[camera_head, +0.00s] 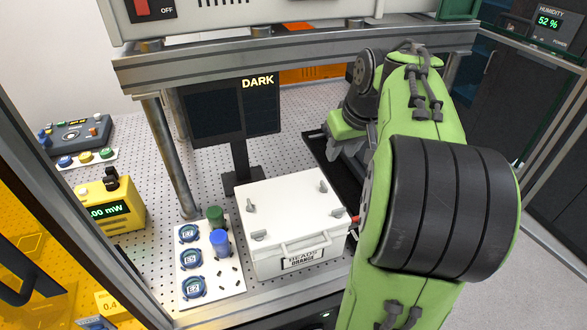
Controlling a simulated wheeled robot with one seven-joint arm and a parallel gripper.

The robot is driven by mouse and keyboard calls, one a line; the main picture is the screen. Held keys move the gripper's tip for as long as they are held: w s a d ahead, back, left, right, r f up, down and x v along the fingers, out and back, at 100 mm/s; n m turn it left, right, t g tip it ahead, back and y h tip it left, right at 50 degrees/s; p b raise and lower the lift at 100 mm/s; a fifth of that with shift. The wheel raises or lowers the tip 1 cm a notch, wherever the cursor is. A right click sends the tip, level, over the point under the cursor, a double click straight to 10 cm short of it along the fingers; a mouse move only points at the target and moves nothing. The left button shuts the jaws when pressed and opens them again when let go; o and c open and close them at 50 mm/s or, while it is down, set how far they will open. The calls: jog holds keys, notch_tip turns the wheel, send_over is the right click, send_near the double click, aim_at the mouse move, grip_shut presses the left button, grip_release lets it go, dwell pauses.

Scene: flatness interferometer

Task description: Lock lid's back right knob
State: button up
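The white box lid (292,205) sits flat on a white box (285,266) in the middle of the bench. Its back right knob (322,187) is a small grey wing knob, with nothing touching it. The other grey knobs are the back left (250,206), front left (259,236) and front right (340,224). The back knobs look turned differently from the front left one. My gripper (343,152) points down behind and to the right of the box, apart from the back right knob. Its fingers are small and partly hidden, so its opening is unclear.
A dark monitor reading DARK (262,105) stands behind the box. A white plate (205,285) with blue and green caps lies to its left. A metal post (168,150) and overhead beam (200,68) frame the bench. My arm covers the right side.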

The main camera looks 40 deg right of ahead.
jog(key=b, duration=0.3)
send_near(325, 185)
jog(key=x, duration=0.8)
jog(key=shift+f, duration=0.15)
jog(key=shift+a, duration=0.1)
jog(key=shift+c, duration=0.5)
grip_shut()
